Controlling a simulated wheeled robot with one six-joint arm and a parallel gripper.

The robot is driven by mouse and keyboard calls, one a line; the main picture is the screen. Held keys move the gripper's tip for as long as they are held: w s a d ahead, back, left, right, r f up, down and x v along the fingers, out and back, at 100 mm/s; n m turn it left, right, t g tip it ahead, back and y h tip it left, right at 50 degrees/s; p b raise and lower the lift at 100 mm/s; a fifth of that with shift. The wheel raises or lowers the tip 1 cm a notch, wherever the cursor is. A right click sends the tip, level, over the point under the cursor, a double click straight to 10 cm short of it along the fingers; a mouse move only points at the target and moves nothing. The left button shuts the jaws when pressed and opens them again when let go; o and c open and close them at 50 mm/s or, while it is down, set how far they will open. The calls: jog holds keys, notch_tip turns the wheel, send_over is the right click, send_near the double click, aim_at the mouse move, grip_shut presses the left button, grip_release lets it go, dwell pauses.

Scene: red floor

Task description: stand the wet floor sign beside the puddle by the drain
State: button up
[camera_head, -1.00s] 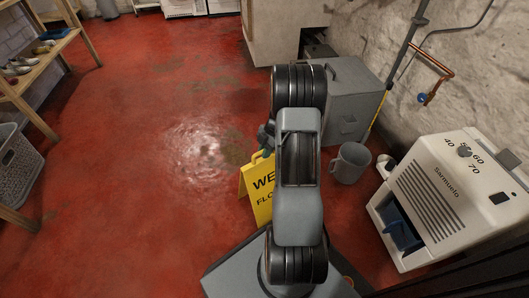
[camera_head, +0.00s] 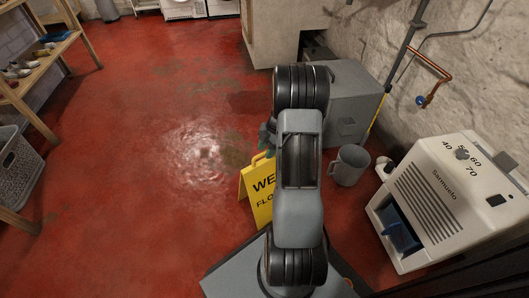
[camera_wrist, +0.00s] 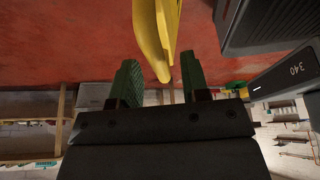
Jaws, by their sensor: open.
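The yellow wet floor sign (camera_head: 259,190) stands on the red floor, just right of and nearer than the shiny puddle (camera_head: 195,150). My arm hides its right part. My gripper (camera_head: 267,137) is mostly hidden behind the arm in the head view, close to the sign's top handle. In the wrist view my gripper (camera_wrist: 158,82) has its two green fingers apart. The sign's yellow top (camera_wrist: 156,35) reaches between or just past the fingertips, nearer the right finger; contact cannot be told. A drain cannot be made out clearly in the puddle.
A grey mug-like bucket (camera_head: 348,165) and a grey cabinet (camera_head: 350,105) stand right of my arm. A white machine (camera_head: 445,200) is at the right. A wooden shelf (camera_head: 35,95) and grey basket (camera_head: 18,170) line the left. The floor left of the puddle is clear.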

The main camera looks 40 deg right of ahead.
jog(key=p+v, duration=0.2)
jog(key=v, duration=0.6)
jog(key=shift+d+r+p, duration=0.1)
jog(key=shift+r+p, duration=0.25)
jog(key=shift+r, duration=0.05)
jog(key=s+a+r+m+h, duration=0.25)
jog(key=a+r+m, duration=0.55)
jog(key=a, duration=0.5)
jog(key=s+a+r+m+t+h, duration=0.2)
jog(key=s+a+r+m, duration=0.2)
jog(key=s+a+m, duration=0.5)
jog(key=shift+s+a+r+t, duration=0.2)
jog(key=shift+a+r+t, duration=0.15)
jog(key=shift+a, duration=1.1)
